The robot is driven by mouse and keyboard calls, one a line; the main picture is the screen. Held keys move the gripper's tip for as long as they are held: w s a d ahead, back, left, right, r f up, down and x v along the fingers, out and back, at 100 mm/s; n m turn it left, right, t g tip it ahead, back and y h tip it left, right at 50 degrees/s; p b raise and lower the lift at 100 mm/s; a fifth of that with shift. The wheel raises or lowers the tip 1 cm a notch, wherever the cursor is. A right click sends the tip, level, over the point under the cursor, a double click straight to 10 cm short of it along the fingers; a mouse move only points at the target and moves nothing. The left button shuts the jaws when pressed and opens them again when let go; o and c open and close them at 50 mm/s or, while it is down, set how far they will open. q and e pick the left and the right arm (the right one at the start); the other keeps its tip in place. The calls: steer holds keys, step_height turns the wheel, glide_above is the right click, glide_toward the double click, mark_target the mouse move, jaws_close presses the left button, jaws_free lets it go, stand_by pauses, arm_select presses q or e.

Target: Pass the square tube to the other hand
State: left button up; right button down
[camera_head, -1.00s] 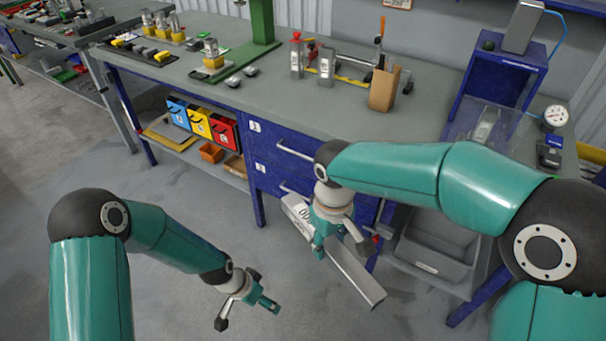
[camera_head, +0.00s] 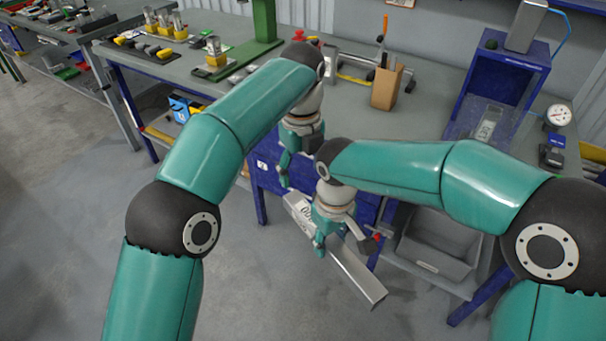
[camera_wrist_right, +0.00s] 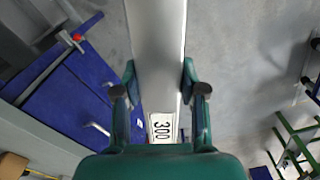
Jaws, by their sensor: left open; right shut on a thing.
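The square tube (camera_head: 358,272) is a long grey metal bar with a white label reading 300 near its left end. My right gripper (camera_head: 328,240) is shut on it around the middle and holds it in the air in front of the workbench. In the right wrist view the tube (camera_wrist_right: 157,45) runs between the two fingers of my right gripper (camera_wrist_right: 159,85), with the label near the palm. My left gripper (camera_head: 285,172) is open and empty, pointing down, above and slightly left of the tube's labelled end. It looks apart from the tube; the exact gap is hard to tell.
The workbench (camera_head: 425,105) with blue drawers stands just behind the grippers. A cardboard holder (camera_head: 385,87) and a blue stand (camera_head: 500,70) are on it. A grey bin (camera_head: 440,245) sits below at the right. The floor at the lower left is clear.

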mark_target(303, 200)
arm_select(q)
steer(key=shift+s, duration=0.1)
steer(key=shift+f, duration=0.3)
step_height(303, 200, down, 11)
steer(key=shift+r, duration=0.1)
steer(key=shift+d, duration=0.15)
jaws_close()
arm_select(e)
steer(key=shift+a, duration=0.1)
steer(key=c, duration=0.5)
jaws_free()
steer(key=shift+c, duration=0.2)
